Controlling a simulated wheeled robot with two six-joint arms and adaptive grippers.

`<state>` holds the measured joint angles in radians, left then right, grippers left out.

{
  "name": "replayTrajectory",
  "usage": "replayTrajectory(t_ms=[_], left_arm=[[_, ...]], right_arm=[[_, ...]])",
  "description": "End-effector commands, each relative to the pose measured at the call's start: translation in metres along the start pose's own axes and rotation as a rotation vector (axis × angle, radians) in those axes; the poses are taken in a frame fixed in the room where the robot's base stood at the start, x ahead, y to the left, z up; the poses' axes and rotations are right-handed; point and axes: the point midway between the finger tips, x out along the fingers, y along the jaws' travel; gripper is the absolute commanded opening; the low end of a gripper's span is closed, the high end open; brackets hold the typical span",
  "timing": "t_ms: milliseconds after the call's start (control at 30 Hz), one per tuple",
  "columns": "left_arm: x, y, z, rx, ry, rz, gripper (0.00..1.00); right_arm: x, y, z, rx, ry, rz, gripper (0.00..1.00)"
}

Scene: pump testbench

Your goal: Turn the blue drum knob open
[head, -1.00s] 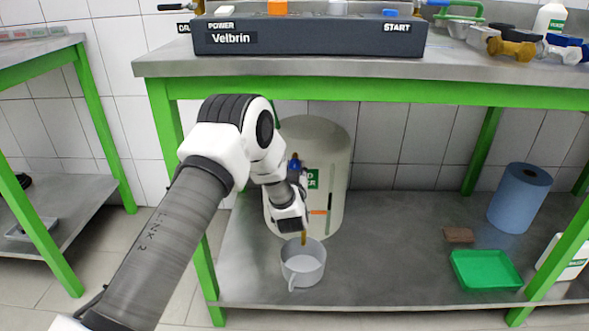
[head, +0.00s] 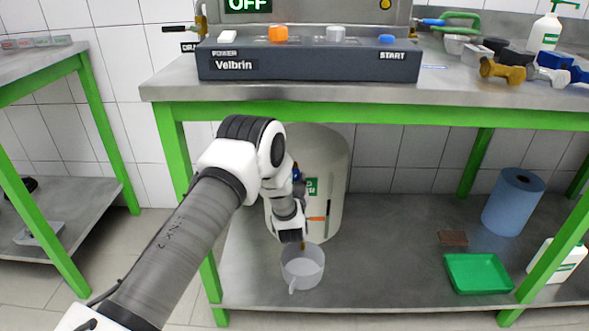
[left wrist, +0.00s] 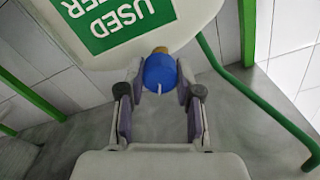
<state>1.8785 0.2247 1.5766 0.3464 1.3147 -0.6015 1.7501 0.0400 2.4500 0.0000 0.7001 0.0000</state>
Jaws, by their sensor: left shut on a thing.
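The blue drum knob (left wrist: 160,72) sits on a brass fitting on the pale drum (head: 325,165). It has a white mark pointing toward the lower part of the left wrist view. My left gripper (left wrist: 159,88) is shut on the knob, one finger on each side. In the head view my left arm and gripper cover most of the tap, and a bit of blue (head: 296,173) shows beside the gripper. A grey jug (head: 302,267) stands on the lower shelf below the tap. My right gripper is not in view.
The drum stands on the lower shelf (head: 390,270) under a green-framed bench. A green tray (head: 478,273), brown block (head: 452,238), blue roll (head: 513,200) and white bottle (head: 556,260) are to the right.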

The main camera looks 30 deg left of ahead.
Motion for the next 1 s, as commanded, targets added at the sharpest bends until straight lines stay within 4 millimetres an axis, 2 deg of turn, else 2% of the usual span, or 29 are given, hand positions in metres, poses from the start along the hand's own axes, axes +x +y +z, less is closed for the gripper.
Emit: replayTrajectory(t_ms=[33,300,1000], left_arm=[[0.000,-0.002,-0.005,0.042,-0.001,0.001,0.00],[0.000,-0.002,-0.004,0.299,0.000,0.000,0.00],[0.000,0.000,-0.002,0.962,0.000,0.000,0.00]], right_arm=[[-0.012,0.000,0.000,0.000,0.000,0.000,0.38],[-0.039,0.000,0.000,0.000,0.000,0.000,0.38],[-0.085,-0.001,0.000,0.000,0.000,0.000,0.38]])
